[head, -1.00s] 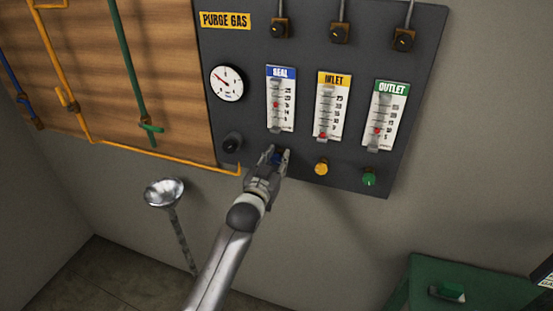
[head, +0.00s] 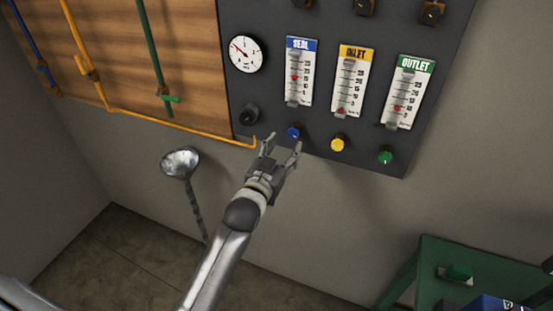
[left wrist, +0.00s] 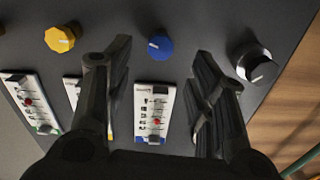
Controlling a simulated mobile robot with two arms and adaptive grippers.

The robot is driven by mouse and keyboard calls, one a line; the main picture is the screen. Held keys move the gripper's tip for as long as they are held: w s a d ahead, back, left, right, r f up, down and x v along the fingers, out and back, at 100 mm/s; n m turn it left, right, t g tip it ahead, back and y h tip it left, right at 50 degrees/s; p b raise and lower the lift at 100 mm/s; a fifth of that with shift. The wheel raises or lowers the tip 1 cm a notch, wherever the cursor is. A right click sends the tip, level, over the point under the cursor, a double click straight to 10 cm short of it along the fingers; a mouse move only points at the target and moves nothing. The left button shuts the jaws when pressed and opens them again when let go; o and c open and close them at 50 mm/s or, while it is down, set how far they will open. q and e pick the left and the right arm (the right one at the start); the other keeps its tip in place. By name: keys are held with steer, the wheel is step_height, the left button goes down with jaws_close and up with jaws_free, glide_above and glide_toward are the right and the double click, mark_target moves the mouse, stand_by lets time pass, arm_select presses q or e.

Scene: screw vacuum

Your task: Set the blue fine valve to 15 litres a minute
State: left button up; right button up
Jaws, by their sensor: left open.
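The blue fine valve knob (head: 293,132) is on the dark panel below the SEAL flow gauge (head: 300,72). My right gripper is not in view.
A black knob (head: 249,114) sits left of the blue one; yellow (head: 339,144) and green (head: 385,156) knobs sit right. A round dial (head: 245,54) is above the black knob.

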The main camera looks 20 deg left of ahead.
arm_select(q)
steer(key=shift+s, duration=2.35)
steer(key=s+f+g+b, duration=0.1)
steer(key=s+f+g, duration=0.25)
steer(key=f, duration=1.05)
steer(key=s+d+f+g+b, duration=0.15)
steer(key=s+f, duration=0.35)
steer(key=f, duration=0.9)
steer(key=s+a+f+g+b, duration=0.1)
steer(key=s+f+g, duration=0.25)
steer(key=f, duration=1.05)
steer(key=s+a+f+g+b, duration=0.15)
steer(key=s+f+g, duration=0.35)
steer(key=s+f, duration=1.3)
steer(key=s+a+f+g, duration=0.1)
steer(key=s+f, duration=0.2)
steer(key=s, duration=0.6)
steer(key=s+a+f+g+b, duration=0.1)
steer(key=s+f+g, duration=0.1)
steer(key=s, duration=0.8)
steer(key=shift+a+f+m+y, duration=0.2)
steer(key=shift+f+m+y, duration=0.1)
steer(key=shift+f+m, duration=0.15)
steer(key=shift+w+g, duration=0.1)
steer(key=shift+g, duration=0.15)
